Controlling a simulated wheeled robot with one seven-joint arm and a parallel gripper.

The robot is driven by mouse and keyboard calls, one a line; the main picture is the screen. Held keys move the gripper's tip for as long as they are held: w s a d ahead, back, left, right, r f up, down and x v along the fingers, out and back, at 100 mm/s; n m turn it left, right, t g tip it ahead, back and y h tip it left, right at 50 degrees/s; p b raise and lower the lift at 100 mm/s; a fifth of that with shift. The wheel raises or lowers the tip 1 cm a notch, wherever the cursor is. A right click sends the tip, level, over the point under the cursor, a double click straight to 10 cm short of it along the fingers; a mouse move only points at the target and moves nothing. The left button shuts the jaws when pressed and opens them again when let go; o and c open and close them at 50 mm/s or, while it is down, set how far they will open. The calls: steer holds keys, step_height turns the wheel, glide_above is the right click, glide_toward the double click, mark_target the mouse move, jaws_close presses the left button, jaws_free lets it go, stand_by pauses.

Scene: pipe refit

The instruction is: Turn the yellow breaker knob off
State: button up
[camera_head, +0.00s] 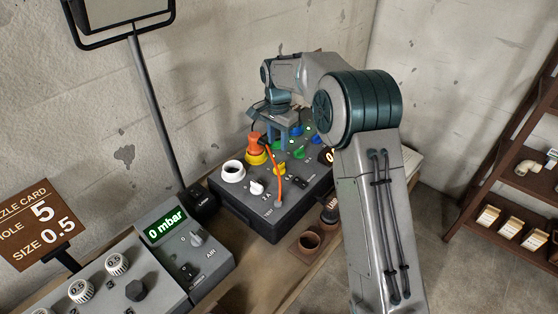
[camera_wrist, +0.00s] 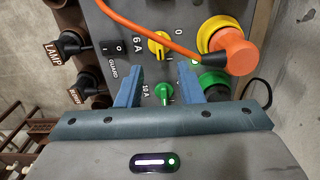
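The yellow breaker knob (camera_wrist: 158,44) shows in the wrist view on the dark panel, with "6 A", "0" and "I" marks near it. In the head view the yellow knob (camera_head: 280,168) lies just below my gripper (camera_head: 286,128). In the wrist view my gripper (camera_wrist: 160,74) is open, with its two blue fingers apart and nothing held. A green knob (camera_wrist: 165,92) marked "10 A" shows between the fingers. The yellow knob lies beyond the fingertips, apart from them. I cannot tell its exact setting.
An orange plug (camera_wrist: 237,55) sits in a yellow socket right of the knob, and its orange cable (camera_wrist: 150,24) passes close above the knob. A black guard switch (camera_wrist: 115,47) is at left. A white socket (camera_head: 233,171) stands on the panel box.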

mark_target(278, 166)
step_height(278, 166, down, 10)
steer(key=shift+r+p, duration=0.15)
steer(key=shift+p, duration=0.55)
jaws_close()
